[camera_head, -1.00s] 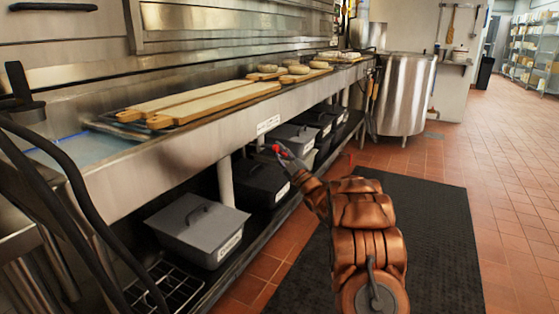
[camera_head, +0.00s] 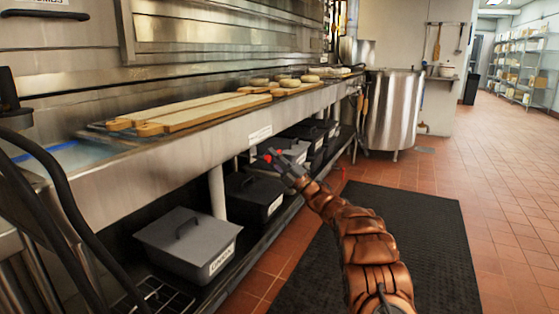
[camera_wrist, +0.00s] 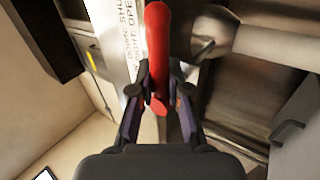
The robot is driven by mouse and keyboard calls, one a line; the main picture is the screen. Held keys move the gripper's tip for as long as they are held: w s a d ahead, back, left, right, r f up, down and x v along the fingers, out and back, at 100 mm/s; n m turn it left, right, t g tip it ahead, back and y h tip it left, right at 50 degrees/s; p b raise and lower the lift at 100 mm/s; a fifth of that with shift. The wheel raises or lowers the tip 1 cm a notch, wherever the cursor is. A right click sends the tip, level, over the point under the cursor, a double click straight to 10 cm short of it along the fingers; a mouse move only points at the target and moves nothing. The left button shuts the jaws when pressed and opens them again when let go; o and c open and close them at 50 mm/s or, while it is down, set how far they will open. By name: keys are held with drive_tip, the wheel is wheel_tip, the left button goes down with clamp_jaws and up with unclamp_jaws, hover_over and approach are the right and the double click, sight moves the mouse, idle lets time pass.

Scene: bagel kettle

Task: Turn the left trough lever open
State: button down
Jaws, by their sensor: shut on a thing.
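The red lever (camera_wrist: 157,40) runs up the middle of the wrist view, its far end near the top edge. My gripper (camera_wrist: 159,82) is shut on the lever, with one finger on each side of it. In the head view, my gripper (camera_head: 273,157) is at the front edge of the steel counter, below a white label. Only small red bits show there, and the lever's base and exact angle are hard to make out. A white plate (camera_wrist: 123,45) beside the lever carries printed words, including "SHUT" and "OPEN".
The steel counter (camera_head: 150,172) holds long wooden boards (camera_head: 190,112) and several bagels (camera_head: 285,83). Lidded grey bins (camera_head: 187,240) and black bins stand on the shelf below. A large steel kettle (camera_head: 393,110) stands at the far end. A black mat (camera_head: 430,230) and open tiled floor lie right.

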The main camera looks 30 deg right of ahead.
drive_tip(key=shift+d+r+n, duration=0.1)
drive_tip(key=shift+d+n, duration=0.05)
drive_tip(key=shift+n, duration=0.15)
drive_tip(key=c, duration=1.1)
unclamp_jaws()
drive_tip(key=shift+g+y, duration=0.3)
drive_tip(key=shift+y, duration=0.1)
drive_tip(key=v, duration=1.2)
